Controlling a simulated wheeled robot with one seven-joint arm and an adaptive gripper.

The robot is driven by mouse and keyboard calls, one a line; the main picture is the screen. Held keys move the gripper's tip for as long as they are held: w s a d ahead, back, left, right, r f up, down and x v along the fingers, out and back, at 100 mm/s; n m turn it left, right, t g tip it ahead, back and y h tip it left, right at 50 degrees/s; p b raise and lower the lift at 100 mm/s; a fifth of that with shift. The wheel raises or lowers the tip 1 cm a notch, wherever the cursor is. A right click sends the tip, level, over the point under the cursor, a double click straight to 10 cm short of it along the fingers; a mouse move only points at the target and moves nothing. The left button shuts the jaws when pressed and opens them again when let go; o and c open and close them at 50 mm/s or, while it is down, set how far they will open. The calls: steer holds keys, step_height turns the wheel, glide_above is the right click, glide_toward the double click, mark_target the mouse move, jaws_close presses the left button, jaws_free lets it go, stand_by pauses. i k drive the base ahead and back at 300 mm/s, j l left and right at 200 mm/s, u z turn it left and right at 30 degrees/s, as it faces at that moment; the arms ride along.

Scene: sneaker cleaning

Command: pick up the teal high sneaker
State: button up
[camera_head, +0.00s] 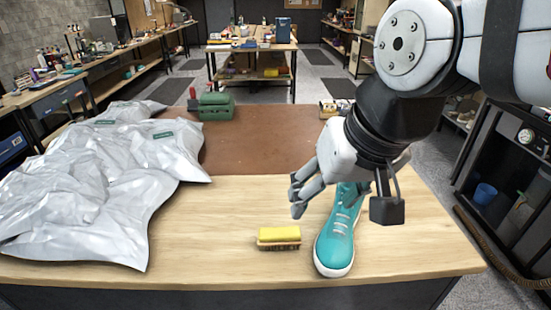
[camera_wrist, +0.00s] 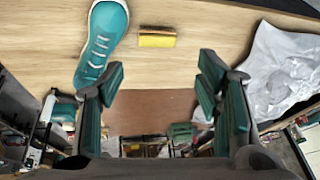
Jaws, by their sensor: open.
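The teal high sneaker (camera_head: 338,238) stands on the light wooden table, its toe towards the front edge. It has white laces and a white sole. My gripper (camera_head: 296,200) is above the table, just behind and to the left of the sneaker's toe. The arm hides the sneaker's upper rear part. In the wrist view the sneaker (camera_wrist: 104,38) lies at the upper left, outside the jaws. My gripper (camera_wrist: 160,72) is open there, with nothing between its fingers.
A yellow-topped brush (camera_head: 279,237) lies left of the sneaker. Crumpled silvery bags (camera_head: 95,190) cover the table's left side. A green case (camera_head: 212,106) and a brown mat (camera_head: 255,150) are farther back. The table's front right (camera_head: 420,255) is clear.

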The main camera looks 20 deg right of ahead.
mark_target(333, 249)
steer(key=l+u, duration=0.15)
steer(key=l, duration=0.3)
steer(key=k+l+u, duration=0.1)
steer(key=l, duration=0.3)
steer(key=k+l+u, duration=0.15)
steer(key=l, duration=0.3)
steer(key=k+l+u, duration=0.15)
steer(key=l, duration=0.25)
